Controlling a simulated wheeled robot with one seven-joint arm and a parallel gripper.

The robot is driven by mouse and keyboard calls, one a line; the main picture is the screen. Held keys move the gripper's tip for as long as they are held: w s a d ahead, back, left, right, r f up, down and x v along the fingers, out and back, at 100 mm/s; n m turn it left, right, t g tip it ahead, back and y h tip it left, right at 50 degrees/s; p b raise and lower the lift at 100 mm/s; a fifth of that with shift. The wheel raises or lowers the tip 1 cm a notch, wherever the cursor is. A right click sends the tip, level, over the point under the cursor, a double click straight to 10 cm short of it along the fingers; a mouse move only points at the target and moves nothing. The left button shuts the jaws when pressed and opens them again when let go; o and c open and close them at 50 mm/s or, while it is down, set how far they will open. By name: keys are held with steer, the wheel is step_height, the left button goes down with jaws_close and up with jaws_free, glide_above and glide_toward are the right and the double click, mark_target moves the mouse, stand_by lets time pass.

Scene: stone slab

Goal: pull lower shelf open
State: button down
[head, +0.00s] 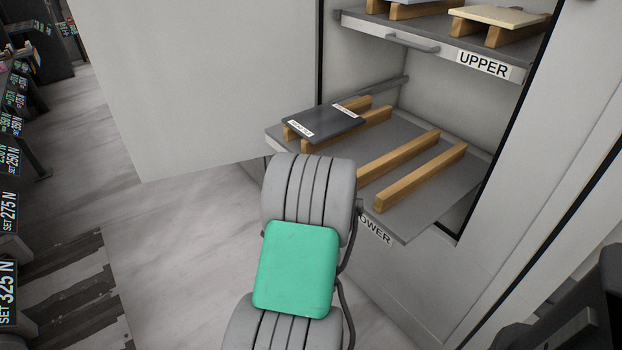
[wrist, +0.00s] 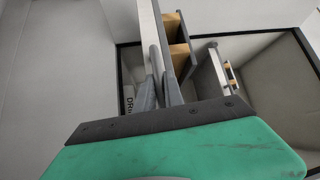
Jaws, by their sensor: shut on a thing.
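The lower shelf (head: 425,215) is a grey board with a partly hidden "LOWER" label (head: 376,231). It sticks out of the cabinet opening, partly drawn out. In the head view my grey arm with a green cover hides the shelf's handle and my gripper. In the wrist view the shelf (wrist: 172,40) stands edge-on, with its grey bar handle (wrist: 156,62) along the front. My gripper (wrist: 150,94) is at this handle, shut on it; the dark mount and green cover hide part of the grip.
The upper shelf (head: 440,45) with its own handle is above, pushed in. A dark labelled plate (head: 325,124) and wooden rails (head: 400,155) lie on the lower shelf. A large pale panel (head: 190,80) stands left of the opening. Open floor (head: 180,240) lies at left.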

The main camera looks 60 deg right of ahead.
steer(key=shift+w+a, duration=0.15)
steer(key=shift+a, duration=0.15)
steer(key=c, duration=1.5)
jaws_free()
steer(key=shift+o, duration=0.2)
steer(key=b+v, duration=0.1)
steer(key=v, duration=0.7)
steer(key=shift+b, duration=0.35)
